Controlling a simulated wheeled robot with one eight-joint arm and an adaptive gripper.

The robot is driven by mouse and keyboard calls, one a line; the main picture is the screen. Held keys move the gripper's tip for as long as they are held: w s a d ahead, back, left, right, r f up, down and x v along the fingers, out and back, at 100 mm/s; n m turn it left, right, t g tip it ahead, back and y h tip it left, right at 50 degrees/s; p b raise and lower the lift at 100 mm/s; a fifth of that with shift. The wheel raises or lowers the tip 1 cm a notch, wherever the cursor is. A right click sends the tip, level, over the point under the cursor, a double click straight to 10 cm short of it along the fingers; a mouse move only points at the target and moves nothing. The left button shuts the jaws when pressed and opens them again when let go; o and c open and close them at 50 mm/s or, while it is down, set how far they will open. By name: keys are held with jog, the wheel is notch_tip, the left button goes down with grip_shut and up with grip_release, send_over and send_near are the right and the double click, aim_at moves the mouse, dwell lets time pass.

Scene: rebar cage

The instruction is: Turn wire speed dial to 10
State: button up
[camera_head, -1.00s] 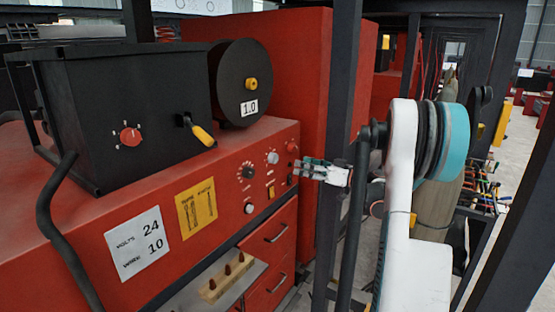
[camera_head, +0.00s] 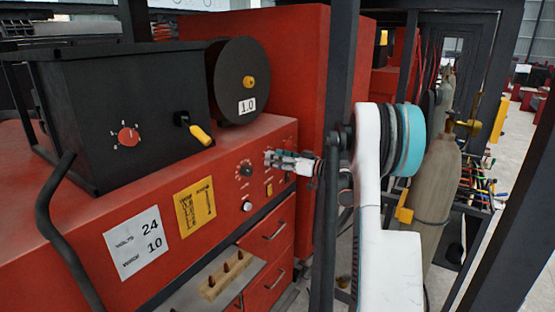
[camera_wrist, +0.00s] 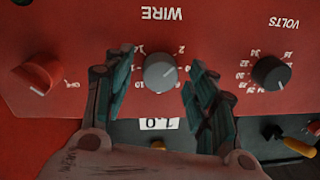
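The grey wire speed dial (camera_wrist: 160,73) sits on the red panel under the upside-down word WIRE in the wrist view. A numbered scale surrounds it, partly covered by my fingers. In the head view my gripper (camera_head: 268,158) is at the panel and hides the dial. A white card (camera_head: 138,248) reads VOLTS 24, WIRE 10.
The black VOLTS dial (camera_wrist: 271,72) is right of the grey dial in the wrist view, and a red on/off knob (camera_wrist: 38,74) is left. A black feeder box (camera_head: 125,115) and spool (camera_head: 241,80) stand on the machine. A dark upright post (camera_head: 338,120) is close to my arm.

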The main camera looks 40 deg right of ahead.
jog(key=c, duration=0.9)
jog(key=shift+a+n+h+b, duration=0.1)
jog(key=shift+n+h+b, duration=0.35)
jog(key=shift+n+b, duration=5.35)
jog(key=shift+a+n+h+p, duration=0.15)
jog(key=shift+n+h, duration=0.3)
jog(key=shift+n, duration=11.25)
jog(key=shift+d, duration=0.1)
